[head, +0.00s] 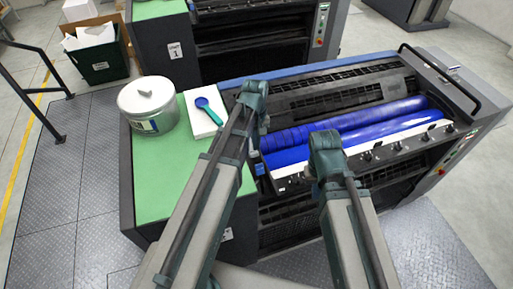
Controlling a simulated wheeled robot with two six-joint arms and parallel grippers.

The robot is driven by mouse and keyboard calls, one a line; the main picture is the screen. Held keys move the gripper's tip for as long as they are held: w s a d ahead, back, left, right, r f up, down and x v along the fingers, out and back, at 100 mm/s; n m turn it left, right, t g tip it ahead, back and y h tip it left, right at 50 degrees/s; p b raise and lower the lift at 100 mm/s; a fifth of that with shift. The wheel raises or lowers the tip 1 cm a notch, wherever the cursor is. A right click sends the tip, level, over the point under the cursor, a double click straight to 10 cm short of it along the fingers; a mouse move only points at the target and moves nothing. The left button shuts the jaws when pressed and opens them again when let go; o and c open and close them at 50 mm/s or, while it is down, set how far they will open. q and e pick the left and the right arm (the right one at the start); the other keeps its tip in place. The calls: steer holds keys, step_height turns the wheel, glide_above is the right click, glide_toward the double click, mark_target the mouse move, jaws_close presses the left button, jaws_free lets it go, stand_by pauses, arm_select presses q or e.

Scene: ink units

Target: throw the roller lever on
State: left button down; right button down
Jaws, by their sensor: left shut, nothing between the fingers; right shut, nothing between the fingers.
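The ink unit (390,68) lies in front of me with two glossy blue rollers (375,116) across its open top. I cannot make out the roller lever for certain. A small blue part (259,169) shows at the unit's left end, beside my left arm, and small dark knobs (405,140) line the white front strip. My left gripper (258,108) is over the left end of the unit, shut and empty. My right gripper (325,147) is over the front of the rollers, shut and empty. My wrists hide much of the fingers and part of the rollers.
A green-topped bench (160,195) at the left holds a lidded metal can (148,105) and a blue-and-teal spatula (209,110) on a white sheet. A black handrail (440,78) stands at the unit's right end. Another unit (250,40) stands behind.

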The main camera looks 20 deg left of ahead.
step_height(320, 180, down, 9)
steer(key=b, duration=0.8)
steer(key=shift+f+b, duration=0.15)
steer(key=shift+b, duration=0.2)
